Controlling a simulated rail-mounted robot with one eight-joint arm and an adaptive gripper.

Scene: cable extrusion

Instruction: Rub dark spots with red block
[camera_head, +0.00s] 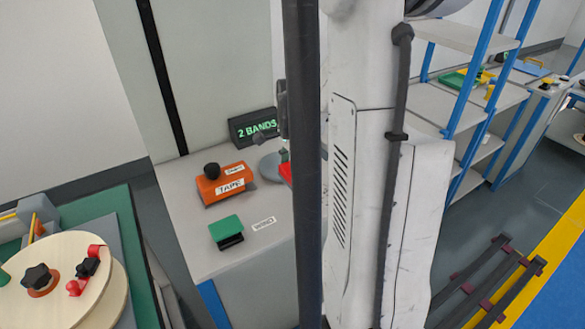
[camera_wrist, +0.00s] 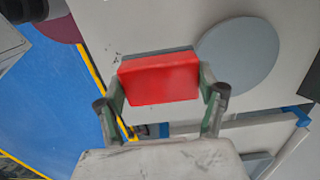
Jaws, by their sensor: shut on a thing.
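The red block (camera_wrist: 158,79) is in the wrist view, held between the two fingers of my gripper (camera_wrist: 161,74). A dark grey strip shows along its far edge. Small dark spots (camera_wrist: 113,57) mark the light grey surface (camera_wrist: 140,28) just beyond the block in the wrist view. I cannot tell whether the block touches that surface.
A grey disc (camera_wrist: 238,58) is right of the block. In the head view, an orange tape box (camera_head: 225,183), a green-topped block (camera_head: 226,229) and a "2 BANDS" display (camera_head: 254,128) stand on a grey cabinet. A wooden disc (camera_head: 62,270) with knobs is at left.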

